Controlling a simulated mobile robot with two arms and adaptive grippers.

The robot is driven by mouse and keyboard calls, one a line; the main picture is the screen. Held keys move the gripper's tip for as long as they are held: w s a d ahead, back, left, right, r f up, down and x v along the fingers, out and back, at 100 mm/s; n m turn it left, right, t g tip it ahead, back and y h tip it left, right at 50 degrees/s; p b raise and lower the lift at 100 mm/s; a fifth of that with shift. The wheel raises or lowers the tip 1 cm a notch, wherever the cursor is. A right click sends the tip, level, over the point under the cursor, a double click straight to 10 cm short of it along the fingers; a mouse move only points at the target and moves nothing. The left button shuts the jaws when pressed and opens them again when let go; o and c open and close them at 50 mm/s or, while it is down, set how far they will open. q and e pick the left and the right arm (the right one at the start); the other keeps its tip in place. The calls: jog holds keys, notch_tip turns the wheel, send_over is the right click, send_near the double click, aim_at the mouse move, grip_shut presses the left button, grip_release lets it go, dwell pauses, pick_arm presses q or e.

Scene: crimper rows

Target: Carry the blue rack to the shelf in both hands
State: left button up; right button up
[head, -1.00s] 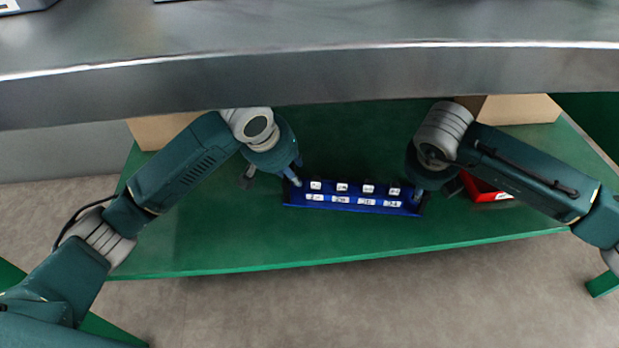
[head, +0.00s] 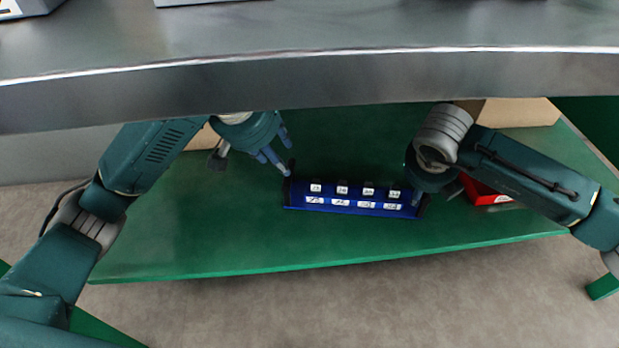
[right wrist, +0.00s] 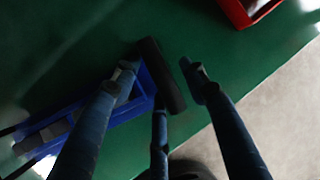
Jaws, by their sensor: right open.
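The blue rack (head: 350,206) lies on the green surface, with two rows of white labels along it and dark end pieces. My right gripper (head: 425,190) is at the rack's right end in the head view. In the right wrist view, its open fingers (right wrist: 160,95) stand on both sides of the dark end bar (right wrist: 162,75) of the blue rack (right wrist: 125,100); whether they touch it I cannot tell. My left gripper (head: 262,150) is above and left of the rack's left end, fingers spread and empty, apart from the rack.
A red bin (head: 485,193) sits just right of the rack, partly behind my right arm; it also shows in the right wrist view (right wrist: 245,10). Cardboard boxes (head: 520,111) stand at the back. A grey worktop (head: 330,80) overhangs above. The green surface (head: 200,240) is clear in front.

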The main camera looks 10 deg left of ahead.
jog(key=v, duration=1.2)
dwell(0.3)
